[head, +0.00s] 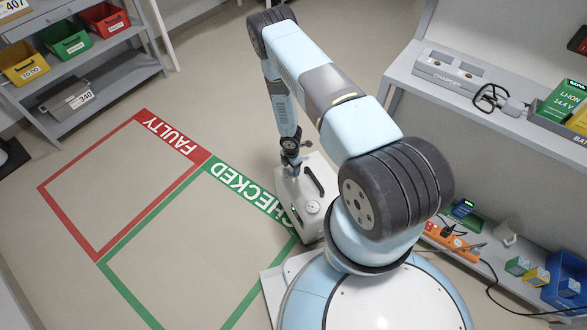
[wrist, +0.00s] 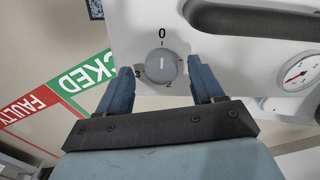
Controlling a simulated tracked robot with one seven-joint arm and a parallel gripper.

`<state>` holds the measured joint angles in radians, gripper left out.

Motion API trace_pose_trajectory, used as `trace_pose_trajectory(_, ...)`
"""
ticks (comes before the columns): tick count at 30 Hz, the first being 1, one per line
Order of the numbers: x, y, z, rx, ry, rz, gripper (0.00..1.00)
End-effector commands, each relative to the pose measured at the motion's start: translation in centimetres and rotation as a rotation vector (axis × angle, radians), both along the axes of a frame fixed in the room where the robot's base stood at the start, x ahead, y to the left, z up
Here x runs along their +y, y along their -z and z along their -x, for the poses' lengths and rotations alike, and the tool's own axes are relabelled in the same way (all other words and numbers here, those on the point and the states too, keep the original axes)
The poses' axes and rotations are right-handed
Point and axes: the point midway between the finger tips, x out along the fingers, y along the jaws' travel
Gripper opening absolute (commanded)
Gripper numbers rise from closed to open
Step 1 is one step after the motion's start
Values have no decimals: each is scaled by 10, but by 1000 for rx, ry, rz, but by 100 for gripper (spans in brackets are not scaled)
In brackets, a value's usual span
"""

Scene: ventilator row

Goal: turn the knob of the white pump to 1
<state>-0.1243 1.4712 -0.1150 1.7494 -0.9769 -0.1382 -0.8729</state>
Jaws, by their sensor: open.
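The white pump (head: 318,222) stands on the floor below my arm, at the corner of the green CHECKED area. It has a dark handle and a round gauge on top. Its grey round knob (wrist: 161,66) shows in the wrist view, and the white line on it points up to the 0. A 3 shows left of the knob and a 2 at its lower right; I cannot make out a 1. My gripper (wrist: 161,78) is open, one blue finger on each side of the knob, with gaps visible. In the head view my gripper (head: 291,163) is over the pump, hiding the knob.
The pump's dark handle (wrist: 255,19) and gauge (wrist: 301,70) lie close by, above and right of my gripper. The red FAULTY area (head: 72,182) is bare floor. Shelves with bins (head: 66,42) stand at the left, and a charger bench (head: 480,90) at the right.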

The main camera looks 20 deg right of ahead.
Motion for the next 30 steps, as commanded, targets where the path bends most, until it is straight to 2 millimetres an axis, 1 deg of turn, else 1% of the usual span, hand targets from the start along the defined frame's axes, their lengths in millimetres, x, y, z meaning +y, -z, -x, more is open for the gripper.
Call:
trace_pose_trajectory(1, 0, 4, 1, 1, 0, 0, 67)
trace_pose_trajectory(5, 0, 10, 0, 0, 0, 0, 67)
trace_pose_trajectory(14, 0, 12, 0, 0, 0, 0, 67)
trace_pose_trajectory(17, 0, 11, 0, 0, 0, 0, 59)
trace_pose_trajectory(30, 1, 11, -1, -1, 0, 0, 17)
